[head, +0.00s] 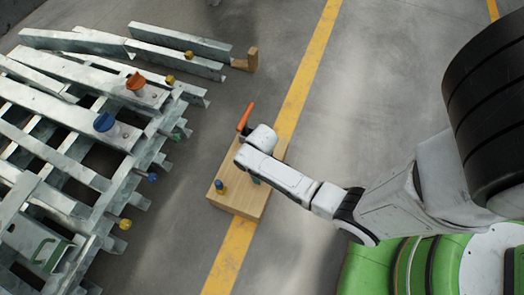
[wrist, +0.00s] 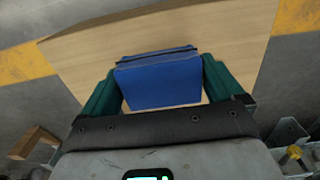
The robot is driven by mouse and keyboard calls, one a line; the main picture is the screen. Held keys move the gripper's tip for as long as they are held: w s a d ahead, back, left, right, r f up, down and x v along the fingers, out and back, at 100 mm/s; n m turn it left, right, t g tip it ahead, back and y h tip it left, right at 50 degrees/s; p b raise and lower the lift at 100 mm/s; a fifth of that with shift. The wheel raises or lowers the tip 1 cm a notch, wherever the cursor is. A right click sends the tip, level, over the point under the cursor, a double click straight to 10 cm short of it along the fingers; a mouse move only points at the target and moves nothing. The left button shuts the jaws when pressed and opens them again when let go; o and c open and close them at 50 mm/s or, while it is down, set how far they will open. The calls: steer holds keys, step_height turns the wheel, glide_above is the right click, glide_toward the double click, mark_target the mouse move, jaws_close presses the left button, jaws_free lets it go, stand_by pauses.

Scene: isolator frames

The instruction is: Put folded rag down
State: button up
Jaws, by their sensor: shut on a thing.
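The folded rag (wrist: 158,82) is a blue, flat, layered bundle in the wrist view. My gripper (wrist: 160,88) is shut on it, with a green finger against each side. The rag is over the pale wooden top of a box (wrist: 235,35); I cannot tell whether it touches the wood. In the head view, my gripper (head: 256,181) is over the same wooden box (head: 240,204), with only a bit of green finger showing. My arm hides the rag there.
A small blue and yellow piece (head: 220,187) stands on the box's near left part. An orange handle (head: 245,116) shows at its far end. A metal slatted rack (head: 75,125) with coloured knobs fills the left. A yellow floor line (head: 303,75) runs under the box.

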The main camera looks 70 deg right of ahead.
steer(key=shift+w+d+f, duration=0.1)
steer(key=shift+d+f, duration=0.15)
steer(key=shift+f, duration=0.15)
steer(key=f+b, duration=0.3)
steer(key=shift+w+d+f, duration=0.15)
steer(key=shift+d+f, duration=0.15)
steer(key=shift+f, duration=0.05)
steer(key=shift+r, duration=0.1)
